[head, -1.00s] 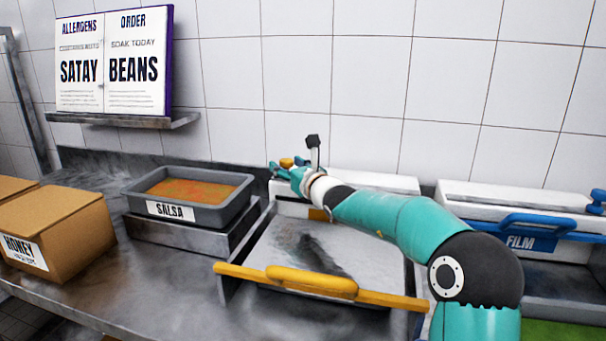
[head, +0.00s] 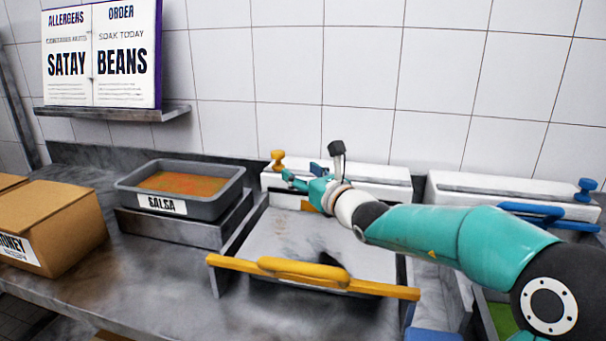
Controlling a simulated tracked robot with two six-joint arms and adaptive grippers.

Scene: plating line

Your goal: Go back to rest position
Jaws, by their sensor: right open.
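My right arm, teal with white and black joints, comes in from the right in the head view. Its right gripper (head: 298,182) is open, with nothing seen between its fingers. It is in front of the white box with the yellow knob (head: 278,158) at the back of the counter. Whether it touches the box cannot be told. My left gripper is not in view.
Below the arm is a grey tray with a yellow handle bar (head: 310,277). Left of it stand a salsa pan (head: 128,192) and a cardboard honey box (head: 45,222). A second white box (head: 480,184) with blue parts is at right. A sign (head: 100,60) stands on a wall shelf.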

